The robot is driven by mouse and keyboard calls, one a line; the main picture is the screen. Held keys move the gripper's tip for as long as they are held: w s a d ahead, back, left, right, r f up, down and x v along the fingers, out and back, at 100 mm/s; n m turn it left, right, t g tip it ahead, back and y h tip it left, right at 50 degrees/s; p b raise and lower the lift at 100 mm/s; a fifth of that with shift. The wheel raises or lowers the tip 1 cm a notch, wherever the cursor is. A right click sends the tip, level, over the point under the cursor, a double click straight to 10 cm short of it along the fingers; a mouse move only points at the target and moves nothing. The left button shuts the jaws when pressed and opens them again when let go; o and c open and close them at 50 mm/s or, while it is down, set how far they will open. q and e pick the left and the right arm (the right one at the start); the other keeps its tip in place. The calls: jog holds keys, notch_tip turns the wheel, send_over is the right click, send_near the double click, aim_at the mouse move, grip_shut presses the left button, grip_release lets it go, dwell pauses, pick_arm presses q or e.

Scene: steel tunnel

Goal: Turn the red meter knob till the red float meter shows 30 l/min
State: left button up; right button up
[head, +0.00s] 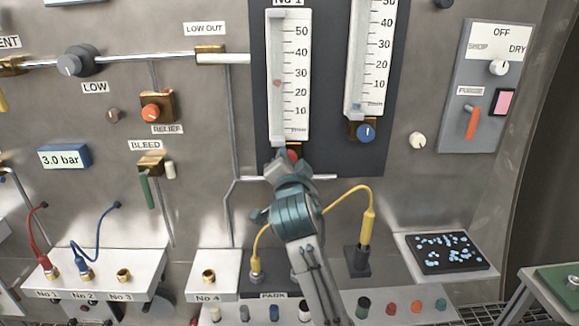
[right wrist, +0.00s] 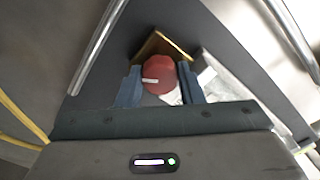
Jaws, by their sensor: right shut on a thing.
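The red meter knob (head: 293,155) sits at the foot of float meter No 1, mostly hidden behind my right gripper (head: 290,165) in the head view. In the right wrist view the knob (right wrist: 158,75) is a dark red disc with a white mark pointing left, and the fingers of my right gripper (right wrist: 159,88) are shut on its two sides. Float meter No 1 (head: 289,110) has a white scale; its red float (head: 277,83) stands between 20 and 30, at about 25. My left gripper is not in view.
A second float meter (head: 369,70) with a blue knob (head: 366,131) stands to the right. A yellow hose (head: 340,194) loops beside my right arm. A grey switch panel (head: 486,85) is at the far right. A ledge with several coloured pegs (head: 390,307) lies below.

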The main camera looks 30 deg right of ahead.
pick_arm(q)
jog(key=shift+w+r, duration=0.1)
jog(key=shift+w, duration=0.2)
pick_arm(e)
jog(key=o, duration=0.9)
jog(key=shift+o, duration=0.5)
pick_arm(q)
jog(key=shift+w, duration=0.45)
pick_arm(e)
jog(key=shift+r, duration=0.1)
